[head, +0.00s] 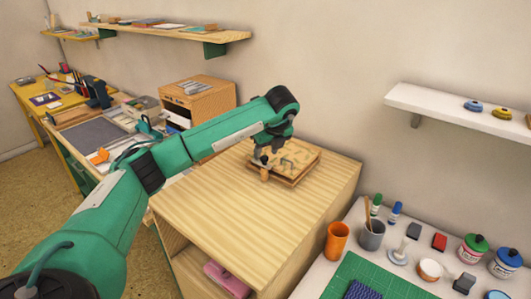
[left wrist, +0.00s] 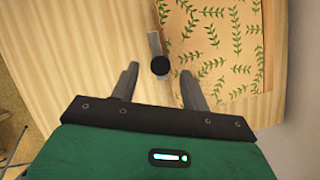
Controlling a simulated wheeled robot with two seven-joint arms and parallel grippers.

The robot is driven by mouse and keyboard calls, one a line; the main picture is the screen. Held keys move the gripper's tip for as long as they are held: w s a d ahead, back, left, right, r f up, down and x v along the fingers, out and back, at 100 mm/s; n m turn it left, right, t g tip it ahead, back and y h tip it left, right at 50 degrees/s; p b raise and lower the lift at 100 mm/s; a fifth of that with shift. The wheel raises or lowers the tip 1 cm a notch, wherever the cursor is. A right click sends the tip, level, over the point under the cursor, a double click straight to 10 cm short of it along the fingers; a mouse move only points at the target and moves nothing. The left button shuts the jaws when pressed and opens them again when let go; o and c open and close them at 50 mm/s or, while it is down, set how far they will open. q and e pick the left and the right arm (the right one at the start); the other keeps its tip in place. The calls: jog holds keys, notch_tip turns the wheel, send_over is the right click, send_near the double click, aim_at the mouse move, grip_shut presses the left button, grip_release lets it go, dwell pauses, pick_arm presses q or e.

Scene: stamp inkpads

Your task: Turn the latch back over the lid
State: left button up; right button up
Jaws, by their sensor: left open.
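A shallow wooden box (head: 300,168) stands on the cabinet top. Its lid, patterned with green leaves, fills the right of the left wrist view (left wrist: 225,45). A latch (left wrist: 153,43), a short grey bar with a round black knob, shows at the lid's left edge. It seems to lie along that edge, mostly beside the lid. My left gripper (head: 265,161) is over the box's near left corner. In the left wrist view its two fingers (left wrist: 158,86) are apart, with the knob just ahead of the gap between them. Contact cannot be told. My right gripper is not in view.
The wooden cabinet top (head: 215,215) is bare around the box. The wall stands close behind it. At the lower right, a white table holds an orange cup (head: 337,240), a grey cup (head: 371,235), jars and a green mat (head: 380,280). A white shelf (head: 450,110) juts out above.

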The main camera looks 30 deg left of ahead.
pick_arm(q)
jog(key=shift+w+a+f, duration=0.1)
jog(key=shift+a+f, duration=0.1)
jog(key=shift+f, duration=0.35)
jog(key=shift+a+f, duration=0.15)
jog(key=shift+f, duration=0.3)
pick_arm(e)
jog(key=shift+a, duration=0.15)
pick_arm(q)
jog(key=shift+w, duration=0.1)
jog(key=c, duration=1)
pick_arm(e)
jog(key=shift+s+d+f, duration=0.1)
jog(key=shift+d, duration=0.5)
